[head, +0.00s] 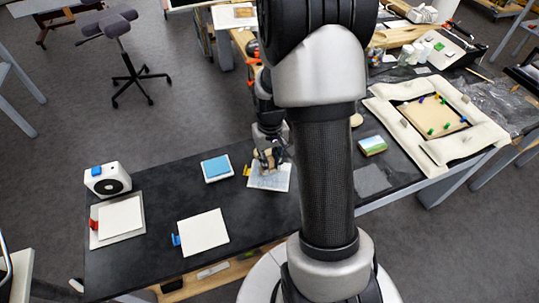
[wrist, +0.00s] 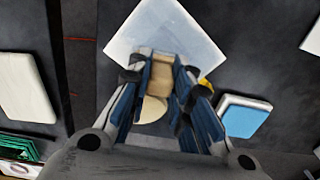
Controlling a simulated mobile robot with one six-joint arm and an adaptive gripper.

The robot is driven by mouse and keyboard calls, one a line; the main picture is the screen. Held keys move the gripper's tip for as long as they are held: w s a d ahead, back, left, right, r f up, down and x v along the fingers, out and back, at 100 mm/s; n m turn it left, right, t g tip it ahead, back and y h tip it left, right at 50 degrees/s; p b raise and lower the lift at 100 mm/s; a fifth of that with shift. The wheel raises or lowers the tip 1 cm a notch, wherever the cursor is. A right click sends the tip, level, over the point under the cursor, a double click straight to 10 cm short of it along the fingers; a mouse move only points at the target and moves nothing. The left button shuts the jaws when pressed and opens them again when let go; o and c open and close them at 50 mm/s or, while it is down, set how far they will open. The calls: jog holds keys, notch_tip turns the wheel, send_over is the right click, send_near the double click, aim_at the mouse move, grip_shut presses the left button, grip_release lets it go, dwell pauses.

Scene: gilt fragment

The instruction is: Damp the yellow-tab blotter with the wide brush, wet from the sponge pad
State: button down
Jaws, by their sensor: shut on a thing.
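My gripper (head: 268,150) is over the upper part of the yellow-tab blotter (head: 274,183), shut on a tan piece that looks like the wide brush (head: 264,160). In the wrist view, the brush (wrist: 160,76) sits between the blue-padded fingers (wrist: 160,85), in front of the blotter (wrist: 165,30). Whether its bristles touch the sheet is hidden. The blotter looks pale bluish-grey; its yellow tab (head: 247,170) is at its left edge. The blue-topped sponge pad (head: 216,167) lies left of the blotter, apart from the gripper.
A red-tab blotter (head: 119,217) and a blue-tab blotter (head: 203,232) lie farther left on the black table (head: 150,265). A white device (head: 107,179) stands at the far left. A small landscape picture (head: 372,145) and a padded frame (head: 470,148) are right.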

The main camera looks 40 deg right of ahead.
jog(key=shift+s+a, duration=2.05)
jog(key=shift+a, duration=0.15)
jog(key=shift+w+d+p, duration=0.4)
jog(key=shift+w+d, duration=2.3)
jog(key=shift+d, duration=0.15)
jog(key=shift+s+a, duration=2.75)
jog(key=shift+a, duration=0.15)
jog(key=shift+s+d, duration=1.3)
jog(key=shift+w+d, duration=2.8)
jog(key=shift+d, duration=0.05)
jog(key=shift+s+a, duration=2.8)
jog(key=shift+a, duration=0.1)
jog(key=shift+w+d+r+p, duration=0.1)
jog(key=shift+w+d+p, duration=0.35)
jog(key=shift+w+d, duration=2.4)
